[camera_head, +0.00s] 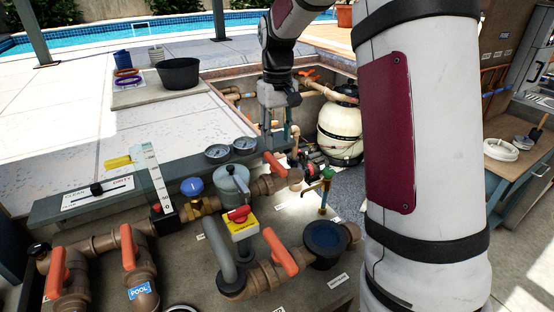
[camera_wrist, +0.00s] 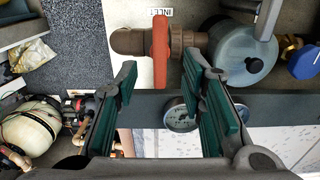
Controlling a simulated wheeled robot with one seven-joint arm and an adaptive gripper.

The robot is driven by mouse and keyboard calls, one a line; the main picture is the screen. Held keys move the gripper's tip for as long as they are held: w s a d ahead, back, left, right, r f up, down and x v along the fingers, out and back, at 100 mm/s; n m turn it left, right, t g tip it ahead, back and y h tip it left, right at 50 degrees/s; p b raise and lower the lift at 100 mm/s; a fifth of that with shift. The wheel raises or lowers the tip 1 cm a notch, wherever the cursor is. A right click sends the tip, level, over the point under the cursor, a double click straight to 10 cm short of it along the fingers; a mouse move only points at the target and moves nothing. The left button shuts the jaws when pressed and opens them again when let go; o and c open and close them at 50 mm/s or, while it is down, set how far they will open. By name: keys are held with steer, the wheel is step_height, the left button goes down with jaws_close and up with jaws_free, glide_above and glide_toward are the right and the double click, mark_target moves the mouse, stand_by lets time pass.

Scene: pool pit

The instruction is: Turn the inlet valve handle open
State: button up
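The inlet valve's orange-red handle (camera_wrist: 160,48) lies crosswise over its brown pipe, below a label reading INLET (camera_wrist: 161,12) in the wrist view. In the head view the same handle (camera_head: 275,165) is right of the two round gauges. My gripper (camera_head: 278,138) points down just beyond the handle in the head view. In the wrist view my gripper (camera_wrist: 158,62) is open, its green-padded fingers spread wide. The handle's near end shows in the gap between them, with no visible contact. The depth between fingertips and handle is hard to judge.
A clear-lidded strainer (camera_head: 232,185), a blue-capped fitting (camera_head: 192,187) and a small green tap (camera_head: 325,183) flank the handle. Other orange handles stand nearer, one beside the POOL label (camera_head: 139,290). A cream tank (camera_head: 340,130) stands in the pit behind.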

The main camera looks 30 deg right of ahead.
mark_target(278, 163)
step_height(278, 163, down, 8)
steer(key=shift+f, duration=0.1)
stand_by(0.4)
jaws_close()
